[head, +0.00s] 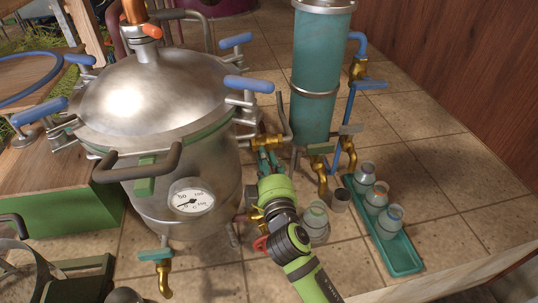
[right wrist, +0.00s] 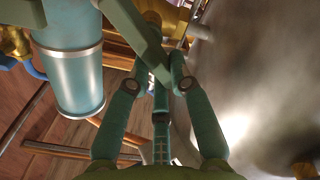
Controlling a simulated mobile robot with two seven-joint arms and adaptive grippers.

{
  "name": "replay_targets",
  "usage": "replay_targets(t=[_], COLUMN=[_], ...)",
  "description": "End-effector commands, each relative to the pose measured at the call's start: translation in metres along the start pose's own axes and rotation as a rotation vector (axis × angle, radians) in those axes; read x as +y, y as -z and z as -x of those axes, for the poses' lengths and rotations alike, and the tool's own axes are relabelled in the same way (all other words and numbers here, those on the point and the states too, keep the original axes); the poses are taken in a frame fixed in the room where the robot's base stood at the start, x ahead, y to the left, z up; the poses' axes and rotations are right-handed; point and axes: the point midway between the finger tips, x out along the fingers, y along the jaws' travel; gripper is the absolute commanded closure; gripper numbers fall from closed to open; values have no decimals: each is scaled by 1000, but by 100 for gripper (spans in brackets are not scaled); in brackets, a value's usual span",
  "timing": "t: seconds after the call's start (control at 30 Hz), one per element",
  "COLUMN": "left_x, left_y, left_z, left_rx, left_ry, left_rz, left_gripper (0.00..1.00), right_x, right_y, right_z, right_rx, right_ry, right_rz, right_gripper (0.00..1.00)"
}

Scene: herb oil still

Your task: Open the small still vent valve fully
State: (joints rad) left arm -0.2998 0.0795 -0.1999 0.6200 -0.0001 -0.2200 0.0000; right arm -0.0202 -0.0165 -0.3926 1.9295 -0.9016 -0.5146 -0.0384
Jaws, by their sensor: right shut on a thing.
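The small still (head: 160,100) is a steel pot with a domed lid and a round gauge (head: 191,201). A brass valve (head: 264,141) sticks out of its right side; its brass also shows in the right wrist view (right wrist: 180,22). My right gripper (head: 266,158) reaches up to this valve from below. The fingertips partly hide where lever and valve meet, so how far the valve is turned cannot be told. My left gripper is not in view.
A teal column (head: 322,75) with blue pipes and brass taps stands right of the still. Another bottle (head: 315,224) and a cup (head: 340,200) stand close beside my right arm. Blue-gripped clamps (head: 250,84) jut from the lid.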

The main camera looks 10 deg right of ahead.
Motion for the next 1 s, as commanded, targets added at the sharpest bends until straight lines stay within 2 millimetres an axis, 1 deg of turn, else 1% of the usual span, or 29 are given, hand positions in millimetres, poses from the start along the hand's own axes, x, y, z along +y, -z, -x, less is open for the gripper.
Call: replay_targets(t=[0.03,0.3,0.6,0.8,1.0], left_x=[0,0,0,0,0], left_y=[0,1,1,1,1], left_z=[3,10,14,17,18], left_rx=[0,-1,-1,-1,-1], left_ry=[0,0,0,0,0], left_rz=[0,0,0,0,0], left_gripper=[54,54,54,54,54], right_x=[0,-8,-14,-18,-19], right_y=[2,2,0,-2,-3], right_z=[0,0,0,0,0], right_rx=[2,3,4,4,3], right_ry=[0,0,-1,0,-1], right_rz=[46,303,554,671,739], right_gripper=[100,100,100,100,100])
